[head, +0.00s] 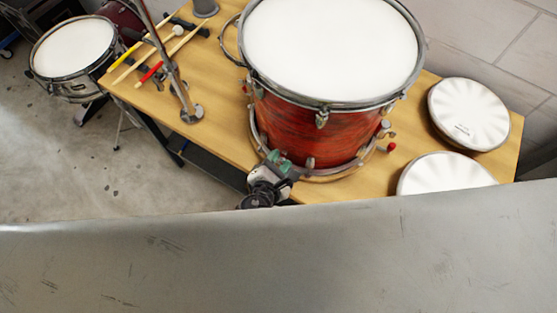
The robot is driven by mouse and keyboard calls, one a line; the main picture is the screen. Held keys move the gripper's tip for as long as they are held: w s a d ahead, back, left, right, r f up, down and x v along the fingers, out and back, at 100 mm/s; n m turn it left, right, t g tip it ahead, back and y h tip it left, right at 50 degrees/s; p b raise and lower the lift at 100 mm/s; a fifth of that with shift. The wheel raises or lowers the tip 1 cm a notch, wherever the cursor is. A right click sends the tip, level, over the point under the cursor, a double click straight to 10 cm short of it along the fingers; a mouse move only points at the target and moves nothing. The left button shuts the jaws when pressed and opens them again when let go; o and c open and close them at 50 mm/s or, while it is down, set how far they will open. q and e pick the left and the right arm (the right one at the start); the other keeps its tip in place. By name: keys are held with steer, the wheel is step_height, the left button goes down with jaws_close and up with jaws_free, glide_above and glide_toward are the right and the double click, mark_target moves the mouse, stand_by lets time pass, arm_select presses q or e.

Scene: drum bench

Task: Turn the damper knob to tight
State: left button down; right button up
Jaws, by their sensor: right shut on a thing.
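A red drum (305,130) with a white head and metal rims stands on the wooden bench. My right gripper (276,160) is at the lower front left of its shell, close against it. It is shut on a small part there, which looks like the damper knob; the jaws hide the part, and its setting cannot be read. A small red knob-like piece (391,147) shows at the drum's right side. My left gripper is not in view.
Two round white pads (468,112) lie on the right of the bench (222,88). Sticks and mallets (150,72) lie at the left beside a metal stand (175,75). A snare drum (72,47) stands beyond the bench's left end. A large grey surface (280,260) fills the foreground.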

steer(key=o, duration=0.9)
steer(key=shift+s, duration=0.1)
steer(key=shift+b+v, duration=1.1)
steer(key=shift+v, duration=4.25)
